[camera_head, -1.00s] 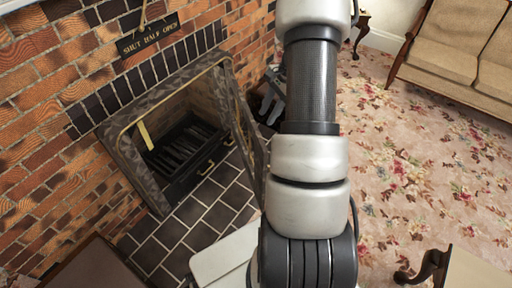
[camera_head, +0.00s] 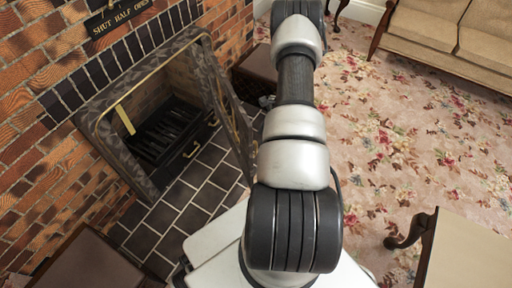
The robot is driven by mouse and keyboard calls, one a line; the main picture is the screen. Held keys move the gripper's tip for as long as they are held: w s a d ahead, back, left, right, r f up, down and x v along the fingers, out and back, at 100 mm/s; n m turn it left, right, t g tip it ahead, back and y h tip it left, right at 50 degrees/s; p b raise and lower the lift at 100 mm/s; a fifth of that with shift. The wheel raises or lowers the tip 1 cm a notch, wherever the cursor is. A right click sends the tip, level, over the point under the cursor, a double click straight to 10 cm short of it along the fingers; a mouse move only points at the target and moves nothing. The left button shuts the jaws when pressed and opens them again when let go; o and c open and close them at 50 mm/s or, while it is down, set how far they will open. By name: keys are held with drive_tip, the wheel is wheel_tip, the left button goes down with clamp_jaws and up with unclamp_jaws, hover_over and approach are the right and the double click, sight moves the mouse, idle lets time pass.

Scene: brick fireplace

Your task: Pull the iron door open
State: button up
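The iron door (camera_head: 229,108) of the fireplace stands swung out from the right side of the dark metal surround (camera_head: 118,118). It is seen at a steep angle, with brass-coloured trim, and my arm lies just to its right. The firebox opening is exposed, with a black grate (camera_head: 166,133) inside. My arm rises through the middle of the view. My gripper is not visible, so I cannot see whether it touches the door.
Dark tiles (camera_head: 181,210) form the hearth. A brown box-like piece (camera_head: 90,264) stands at lower left, and another (camera_head: 256,72) is behind the door. A small table (camera_head: 466,252) is at lower right, a sofa (camera_head: 445,35) at upper right. Floral carpet (camera_head: 400,135) lies open between.

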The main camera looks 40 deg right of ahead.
sight(256, 146)
drive_tip(key=b+x, duration=0.1)
drive_tip(key=x, duration=0.7)
drive_tip(key=shift+f, duration=0.2)
clamp_jaws()
